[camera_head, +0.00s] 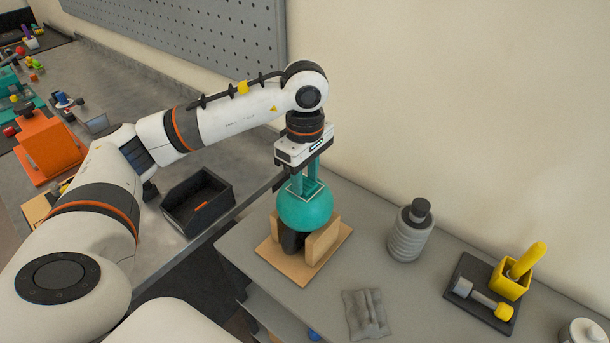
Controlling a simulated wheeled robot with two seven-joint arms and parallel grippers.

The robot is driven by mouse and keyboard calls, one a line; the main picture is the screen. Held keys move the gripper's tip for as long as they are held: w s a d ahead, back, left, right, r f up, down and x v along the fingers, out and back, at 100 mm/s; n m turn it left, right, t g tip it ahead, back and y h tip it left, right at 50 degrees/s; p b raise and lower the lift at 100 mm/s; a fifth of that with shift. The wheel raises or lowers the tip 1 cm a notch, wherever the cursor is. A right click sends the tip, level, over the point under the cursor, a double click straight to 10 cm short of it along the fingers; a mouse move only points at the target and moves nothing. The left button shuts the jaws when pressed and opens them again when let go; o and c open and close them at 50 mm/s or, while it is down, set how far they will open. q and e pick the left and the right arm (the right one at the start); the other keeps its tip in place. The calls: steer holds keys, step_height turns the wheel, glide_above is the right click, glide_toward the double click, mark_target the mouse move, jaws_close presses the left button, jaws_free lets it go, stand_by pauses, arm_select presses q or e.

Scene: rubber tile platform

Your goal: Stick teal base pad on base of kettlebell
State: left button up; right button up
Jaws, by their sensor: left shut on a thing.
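A round teal body, which looks like the kettlebell (304,213), sits in a wooden cradle (322,241), with a black part beneath it between the blocks. My left gripper (306,188) points straight down over its top, at the centre of the view. The gripper is shut on a small teal piece that looks like the base pad (307,186). The pad is at the top of the round body; I cannot tell whether they touch. The fingers partly hide the pad. My right gripper is not in view.
A grey ribbed bottle (410,236) stands right of the cradle. A grey cloth-like pad (366,314) lies in front. A dark tray (456,299) at right holds a yellow cup (510,281) and a tool. An open black bin (197,207) stands left on another bench.

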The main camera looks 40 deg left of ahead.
mark_target(305, 183)
arm_select(q)
steer(key=shift+f, duration=0.15)
steer(key=o, duration=0.9)
step_height(305, 183, up, 12)
steer(key=shift+r, duration=0.1)
stand_by(0.3)
